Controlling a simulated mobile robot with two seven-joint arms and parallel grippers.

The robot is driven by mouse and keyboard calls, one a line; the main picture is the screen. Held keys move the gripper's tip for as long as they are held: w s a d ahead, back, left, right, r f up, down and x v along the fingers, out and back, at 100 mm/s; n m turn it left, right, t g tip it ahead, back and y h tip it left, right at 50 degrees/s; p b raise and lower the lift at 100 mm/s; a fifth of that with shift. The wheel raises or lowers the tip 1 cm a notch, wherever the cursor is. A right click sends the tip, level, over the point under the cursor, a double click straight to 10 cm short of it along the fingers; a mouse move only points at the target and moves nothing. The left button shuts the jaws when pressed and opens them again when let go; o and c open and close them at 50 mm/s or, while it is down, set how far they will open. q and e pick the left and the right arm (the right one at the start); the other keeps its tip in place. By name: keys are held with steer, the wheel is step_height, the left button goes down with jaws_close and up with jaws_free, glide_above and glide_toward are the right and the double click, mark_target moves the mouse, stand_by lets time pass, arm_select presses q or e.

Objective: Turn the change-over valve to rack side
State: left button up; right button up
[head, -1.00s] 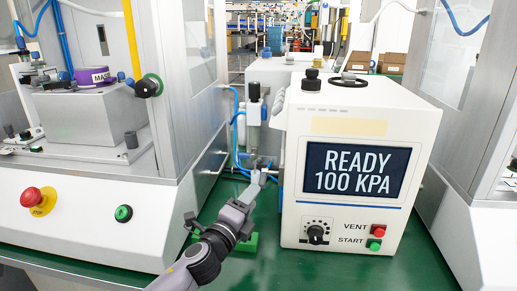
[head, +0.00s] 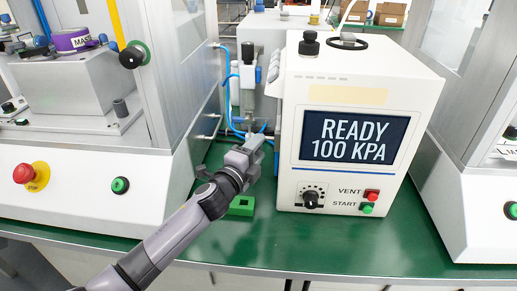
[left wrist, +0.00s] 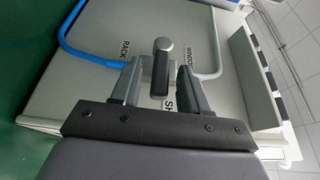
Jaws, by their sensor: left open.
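The change-over valve shows in the left wrist view as a dark lever (left wrist: 160,75) with a grey rounded hub on a grey panel. The panel has the labels RACK (left wrist: 124,50) on the left and WINDOW (left wrist: 188,47) on the right. A third label starting with SH is partly hidden below the lever, and the lever points that way. My left gripper (left wrist: 158,72) is open, with one finger on each side of the lever and visible gaps. In the head view my left gripper (head: 250,146) reaches between the left cabinet and the white box, largely hiding the valve. My right gripper is in neither view.
The white box (head: 335,85) reading READY 100 KPA stands right of the arm. The left cabinet (head: 75,205) stands close on the left. A blue tube (head: 224,95) runs behind the gripper. A green block (head: 241,206) lies on the green table (head: 275,245).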

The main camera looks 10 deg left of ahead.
arm_select(q)
steer(key=shift+w+d, duration=0.25)
steer(key=shift+w, duration=0.3)
